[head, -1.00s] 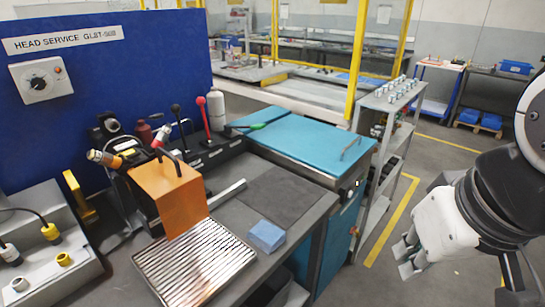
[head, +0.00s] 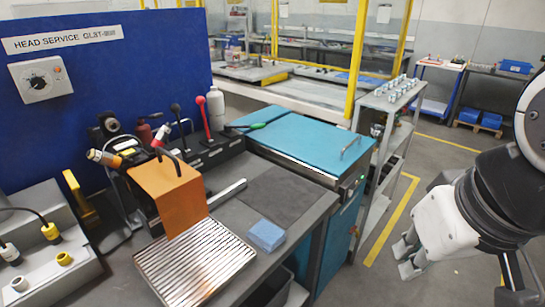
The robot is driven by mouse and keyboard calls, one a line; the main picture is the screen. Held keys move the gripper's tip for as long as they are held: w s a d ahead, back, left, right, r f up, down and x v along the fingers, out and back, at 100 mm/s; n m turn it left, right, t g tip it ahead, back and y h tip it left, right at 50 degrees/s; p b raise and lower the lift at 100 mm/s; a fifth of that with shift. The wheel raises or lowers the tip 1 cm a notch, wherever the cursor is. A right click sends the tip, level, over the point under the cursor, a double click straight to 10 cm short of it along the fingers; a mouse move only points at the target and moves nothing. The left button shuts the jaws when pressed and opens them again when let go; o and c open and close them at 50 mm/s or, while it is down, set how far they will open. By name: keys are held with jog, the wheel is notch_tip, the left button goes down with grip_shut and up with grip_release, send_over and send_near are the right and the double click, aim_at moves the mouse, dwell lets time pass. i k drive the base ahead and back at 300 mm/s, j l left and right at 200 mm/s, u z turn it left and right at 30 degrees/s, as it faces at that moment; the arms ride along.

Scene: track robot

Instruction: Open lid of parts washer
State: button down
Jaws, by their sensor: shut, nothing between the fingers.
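The parts washer (head: 338,230) is a teal cabinet at the right end of the workbench. Its flat teal lid (head: 295,135) is down on top. A thin metal handle (head: 350,146) stands up near the lid's right edge. My gripper (head: 407,260) is at the right of the head view, apart from the washer and to the right of it, over the floor. Its fingers point down and left, and it is shut and empty.
A grey shelf cart (head: 385,105) with small metal parts stands close behind the washer's right side. Floor (head: 440,190) right of the washer is clear.

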aim_at(332, 150)
jog(key=i, duration=0.6)
jog(key=i+l, duration=0.15)
jog(key=i, duration=0.45)
